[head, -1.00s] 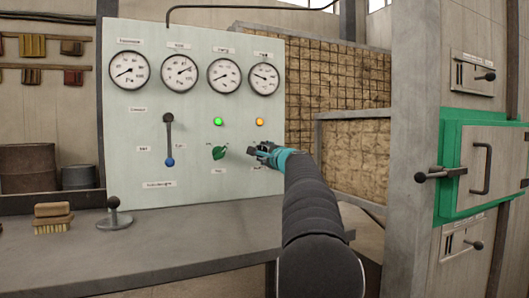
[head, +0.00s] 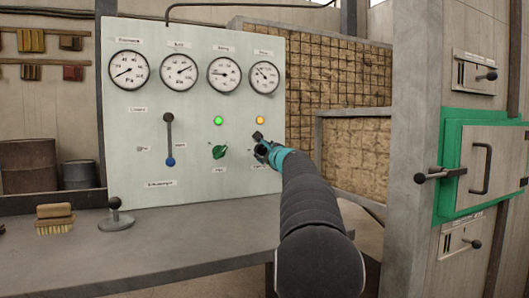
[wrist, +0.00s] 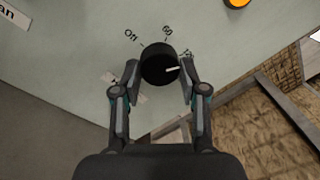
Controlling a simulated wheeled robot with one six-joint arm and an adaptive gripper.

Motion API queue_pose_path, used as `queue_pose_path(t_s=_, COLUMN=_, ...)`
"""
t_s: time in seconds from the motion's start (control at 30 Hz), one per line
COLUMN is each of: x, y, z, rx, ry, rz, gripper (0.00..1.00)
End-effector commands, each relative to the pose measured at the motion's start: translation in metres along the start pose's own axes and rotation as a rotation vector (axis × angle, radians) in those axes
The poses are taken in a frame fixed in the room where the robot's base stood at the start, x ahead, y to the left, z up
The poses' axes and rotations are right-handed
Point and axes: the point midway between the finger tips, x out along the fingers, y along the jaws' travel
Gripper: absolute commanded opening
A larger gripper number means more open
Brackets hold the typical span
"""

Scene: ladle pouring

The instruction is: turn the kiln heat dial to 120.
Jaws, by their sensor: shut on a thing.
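The heat dial is a round black knob (wrist: 158,58) on the pale panel, with a white pointer line. In the wrist view the pointer points right and slightly up, roughly toward a partly hidden label that starts with "12". I cannot tell whether it lines up exactly. The labels "Off" and "60" show above the knob. My gripper (wrist: 160,66) is shut on the knob, one finger on its left side and one on its right. In the head view my gripper (head: 261,145) is at the panel's lower right, below the orange lamp, and hides most of the dial.
The panel also carries several gauges, a green lamp (head: 218,120), the orange lamp (head: 260,120), a green knob (head: 219,152) and a slide lever (head: 169,140). A brush (head: 55,220) lies on the bench (head: 190,238). A brick-lined wall (head: 340,85) is right of the panel.

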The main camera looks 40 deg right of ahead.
Motion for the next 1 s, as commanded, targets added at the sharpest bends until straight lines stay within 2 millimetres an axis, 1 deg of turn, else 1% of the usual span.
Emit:
queue_pose_path(t_s=0.27, x=0.000, y=0.001, z=-0.001, rx=0.001, ry=0.001, rz=0.001, gripper=0.08)
queue_pose_path(t_s=0.3, x=0.000, y=0.001, z=-0.001, rx=0.001, ry=0.001, rz=0.001, gripper=0.45)
queue_pose_path(t_s=0.4, x=0.000, y=0.001, z=-0.001, rx=0.000, ry=0.001, rz=0.001, gripper=0.68)
queue_pose_path(t_s=0.77, x=-0.002, y=0.000, z=0.000, rx=0.000, ry=0.001, rz=0.000, gripper=0.68)
queue_pose_path(t_s=0.87, x=-0.010, y=-0.001, z=0.000, rx=0.000, ry=0.000, rz=-0.001, gripper=0.68)
queue_pose_path(t_s=1.0, x=-0.029, y=-0.001, z=0.000, rx=0.000, ry=0.001, rz=-0.001, gripper=0.68)
